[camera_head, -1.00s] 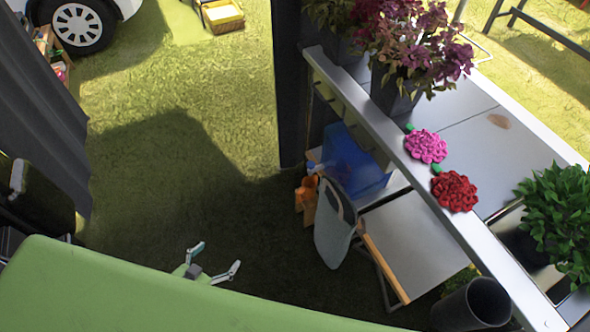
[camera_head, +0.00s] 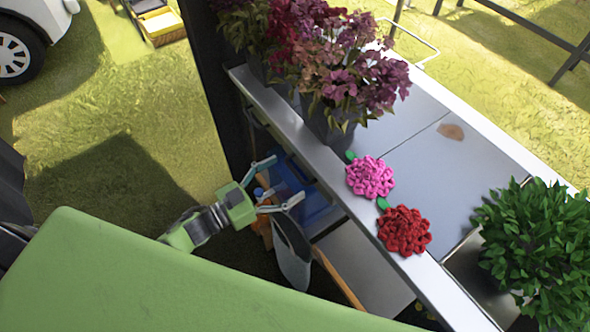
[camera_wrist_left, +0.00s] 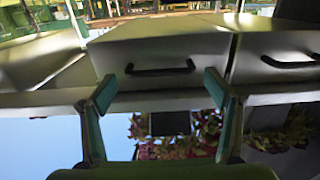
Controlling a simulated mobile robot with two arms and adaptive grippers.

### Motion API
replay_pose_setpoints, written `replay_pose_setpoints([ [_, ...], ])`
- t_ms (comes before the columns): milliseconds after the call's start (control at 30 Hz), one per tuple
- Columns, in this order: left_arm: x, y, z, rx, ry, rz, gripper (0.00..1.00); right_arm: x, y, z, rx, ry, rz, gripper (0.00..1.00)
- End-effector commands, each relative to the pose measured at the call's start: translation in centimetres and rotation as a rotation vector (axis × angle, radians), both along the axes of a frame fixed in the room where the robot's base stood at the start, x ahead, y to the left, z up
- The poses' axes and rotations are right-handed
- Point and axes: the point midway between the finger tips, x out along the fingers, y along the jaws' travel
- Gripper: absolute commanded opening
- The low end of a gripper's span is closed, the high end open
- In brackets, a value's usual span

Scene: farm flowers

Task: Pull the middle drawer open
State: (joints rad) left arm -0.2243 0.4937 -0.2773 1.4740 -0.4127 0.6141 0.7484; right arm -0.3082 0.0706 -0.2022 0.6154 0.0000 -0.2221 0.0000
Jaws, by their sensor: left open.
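My left gripper (camera_head: 282,184) is open and empty beside the near long edge of the flower table (camera_head: 290,126). In the left wrist view, which looks upside down, the open fingers (camera_wrist_left: 160,88) point at a pale drawer front (camera_wrist_left: 160,45) in the centre. Its dark bar handle (camera_wrist_left: 160,69) shows between the fingertips, apart from both. A second drawer (camera_wrist_left: 275,45) with a similar handle (camera_wrist_left: 290,62) is at the right. Both drawers look shut. In the head view the drawer fronts are mostly hidden under the tabletop edge. My right gripper is not in view.
Potted purple flowers (camera_head: 345,80), a pink crocheted flower (camera_head: 370,177), a red one (camera_head: 404,231) and a leafy green plant (camera_head: 540,240) are on the table. A blue crate (camera_head: 318,210) and a grey bag (camera_head: 290,252) are below, close to the gripper.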

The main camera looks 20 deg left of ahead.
Motion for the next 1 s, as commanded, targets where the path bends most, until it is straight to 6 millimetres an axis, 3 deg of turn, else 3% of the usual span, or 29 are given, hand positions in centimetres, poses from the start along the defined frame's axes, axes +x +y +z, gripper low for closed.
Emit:
replay_pose_setpoints([
  [233, 2.5, -1.9, 0.1, -0.001, 0.0, 0.001, 0.83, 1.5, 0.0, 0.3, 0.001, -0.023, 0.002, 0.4],
  [600, 2.9, -2.3, 0.0, 0.001, 0.001, 0.001, 0.83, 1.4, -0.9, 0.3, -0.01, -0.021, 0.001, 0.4],
  [800, 2.9, -2.2, 0.0, 0.0, 0.001, 0.001, 0.38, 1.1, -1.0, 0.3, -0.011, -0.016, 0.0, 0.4],
  [1000, 2.4, -1.7, 0.0, 0.0, 0.004, 0.003, 0.38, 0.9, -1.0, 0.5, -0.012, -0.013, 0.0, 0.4],
])
